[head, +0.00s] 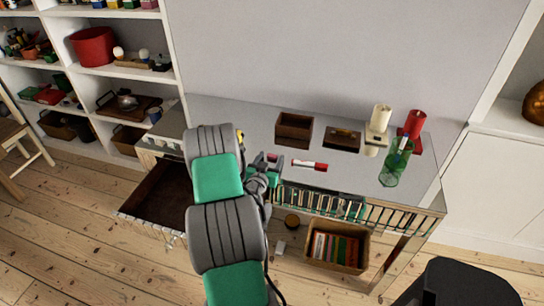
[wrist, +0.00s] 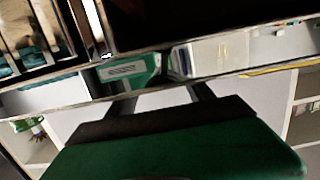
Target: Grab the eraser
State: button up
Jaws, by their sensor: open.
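My gripper (head: 268,170) is open over the front part of the grey desk. Its two dark fingers also show in the wrist view (wrist: 163,98), apart, with nothing clearly held between them. A small white block with red ends (head: 310,166) lies on the desk just right of my gripper; it may be the eraser, but I cannot be sure. A smaller red piece (head: 273,157) shows right beside my fingers, partly hidden by them. In the wrist view, a green piece with a pale label (wrist: 130,70) shows beyond the fingers; I cannot tell what it is.
An open wooden box (head: 294,130) and a flatter brown box (head: 342,139) stand at the back of the desk. A cream candle (head: 379,122), a red candle (head: 414,127) and a green bottle (head: 396,158) stand at right. An open drawer (head: 160,197) juts out at left.

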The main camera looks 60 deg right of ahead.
grip_shut()
dwell(0.5)
jog(key=shift+r, duration=0.1)
